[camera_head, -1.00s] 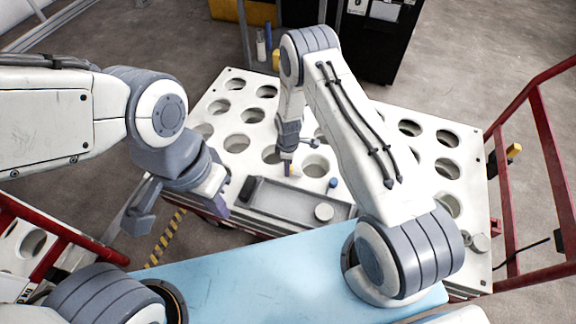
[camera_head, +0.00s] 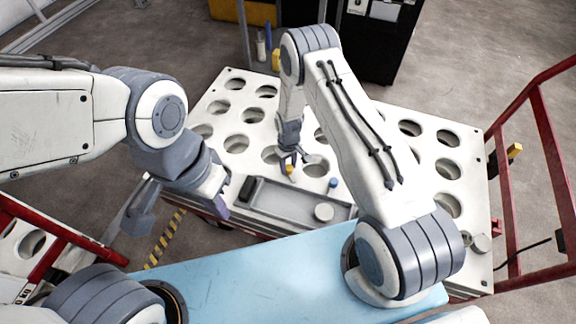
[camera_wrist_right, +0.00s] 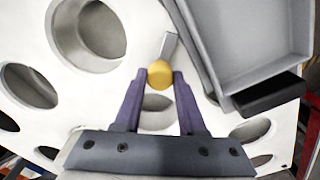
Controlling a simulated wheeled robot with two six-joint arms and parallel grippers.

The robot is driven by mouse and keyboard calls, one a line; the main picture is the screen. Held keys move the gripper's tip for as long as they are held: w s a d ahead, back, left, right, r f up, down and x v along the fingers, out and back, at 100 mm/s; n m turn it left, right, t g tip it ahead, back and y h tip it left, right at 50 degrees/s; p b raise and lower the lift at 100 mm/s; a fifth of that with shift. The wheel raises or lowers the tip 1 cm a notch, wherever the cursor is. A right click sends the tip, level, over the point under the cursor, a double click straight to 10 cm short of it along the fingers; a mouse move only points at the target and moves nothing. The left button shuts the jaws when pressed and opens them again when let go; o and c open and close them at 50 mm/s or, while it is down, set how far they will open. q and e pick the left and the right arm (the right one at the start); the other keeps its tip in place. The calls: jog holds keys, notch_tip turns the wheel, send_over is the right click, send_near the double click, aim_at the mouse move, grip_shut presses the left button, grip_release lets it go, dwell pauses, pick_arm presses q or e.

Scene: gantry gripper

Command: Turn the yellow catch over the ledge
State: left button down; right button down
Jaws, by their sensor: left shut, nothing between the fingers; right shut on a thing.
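The yellow catch (camera_head: 290,170) is a small yellow knob on the white perforated table, just behind the grey tray. In the right wrist view its knob (camera_wrist_right: 159,75) sits between my right fingertips, and a short grey bar runs from it up and slightly right. My right gripper (camera_head: 292,163) is shut on the knob; it also shows in the right wrist view (camera_wrist_right: 158,80). A raised edge of the grey tray (camera_wrist_right: 193,45) lies right of the bar, with a gap between them; I cannot tell whether this is the ledge. My left gripper (camera_head: 217,203) is shut and empty, left of the tray.
The grey tray (camera_head: 285,206) has a black block (camera_head: 247,188) at its left end and a round light knob (camera_head: 323,212) at its right. A blue knob (camera_head: 333,183) stands behind it. The white table (camera_head: 232,165) has several round holes. Red rails (camera_head: 545,150) stand at the right.

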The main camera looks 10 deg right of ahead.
aim_at(289, 166)
jog(key=m, duration=0.4)
jog(key=shift+w+m, duration=0.1)
jog(key=shift+m, duration=0.2)
jog(key=shift+d+m, duration=0.1)
jog(key=shift+m, duration=1.9)
jog(key=shift+r, duration=0.1)
jog(key=c, duration=0.5)
grip_release()
notch_tip(289, 166, up, 10)
jog(key=p, duration=0.1)
jog(key=shift+r, duration=0.2)
